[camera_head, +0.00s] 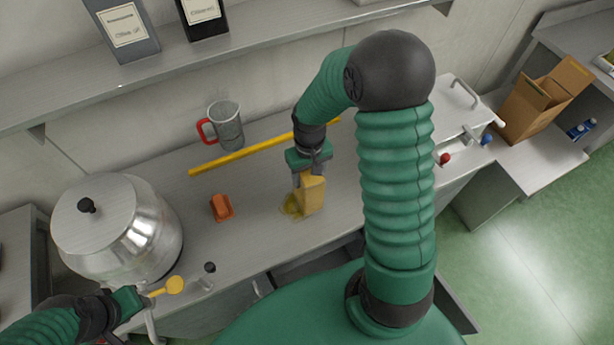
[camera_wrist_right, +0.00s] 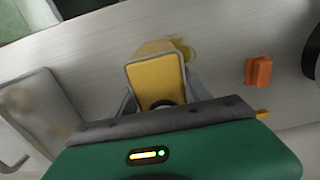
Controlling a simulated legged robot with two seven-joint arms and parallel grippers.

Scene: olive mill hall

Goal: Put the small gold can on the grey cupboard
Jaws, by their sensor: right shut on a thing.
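The small gold can (camera_head: 312,194) is box-shaped and stands at the middle of the steel worktop. My right gripper (camera_head: 309,174) is over it from above and shut on its upper part. In the right wrist view the can (camera_wrist_right: 154,78) sits between the fingers. I cannot tell whether its base touches the worktop. Low grey units stand at the right (camera_head: 480,205) and left edge (camera_head: 18,262); I cannot tell which is the grey cupboard.
A yellow patch (camera_head: 291,208) lies beside the can. An orange block (camera_head: 221,207), a yellow rod (camera_head: 232,158), a red-handled jug (camera_head: 228,130) and a large metal pot (camera_head: 145,225) are on the worktop. A cardboard box (camera_head: 535,105) stands at right.

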